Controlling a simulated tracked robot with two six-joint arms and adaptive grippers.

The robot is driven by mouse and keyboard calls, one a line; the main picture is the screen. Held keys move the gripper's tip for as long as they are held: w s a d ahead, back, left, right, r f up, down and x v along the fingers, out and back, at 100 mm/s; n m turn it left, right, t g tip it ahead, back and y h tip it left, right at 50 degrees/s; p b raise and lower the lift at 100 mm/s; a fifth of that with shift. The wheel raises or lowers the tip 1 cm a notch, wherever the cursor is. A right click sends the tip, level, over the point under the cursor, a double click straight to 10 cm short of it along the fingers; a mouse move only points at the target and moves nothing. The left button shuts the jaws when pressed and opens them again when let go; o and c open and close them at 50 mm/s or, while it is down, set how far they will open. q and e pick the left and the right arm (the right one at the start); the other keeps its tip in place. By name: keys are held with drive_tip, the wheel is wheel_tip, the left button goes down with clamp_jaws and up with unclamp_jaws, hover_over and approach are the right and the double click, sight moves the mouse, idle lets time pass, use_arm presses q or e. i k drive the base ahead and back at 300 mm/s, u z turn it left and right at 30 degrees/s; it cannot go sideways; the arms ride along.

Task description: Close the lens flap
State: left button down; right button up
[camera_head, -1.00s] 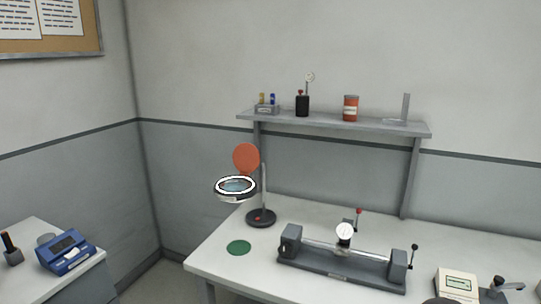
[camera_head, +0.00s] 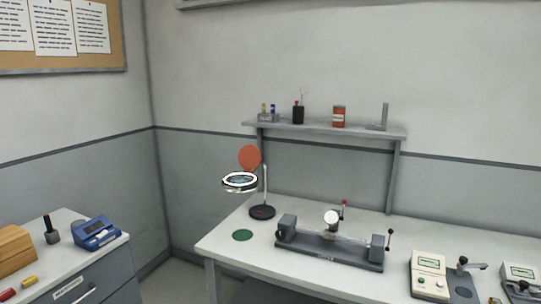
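The lens flap (camera_head: 250,157) is an orange-red disc. It stands raised, roughly upright, at the back edge of the ring-shaped magnifier lens (camera_head: 240,181), which has a white lit ring. The lens is held on a thin post above a round dark base (camera_head: 262,212) at the left end of the workbench. The lens face is uncovered. Neither of my grippers shows in the head view.
A green disc (camera_head: 243,235) lies on the workbench (camera_head: 222,244) below the lens. A grey bench fixture with a dial (camera_head: 330,250) stands to the right, with beige devices (camera_head: 430,272) further right. A shelf (camera_head: 325,129) is behind. A grey cabinet (camera_head: 100,277) stands at left.

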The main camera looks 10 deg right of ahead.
sight(249, 157)
drive_tip(key=u, duration=0.2)
drive_tip(key=i, duration=0.85)
drive_tip(key=z, duration=0.1)
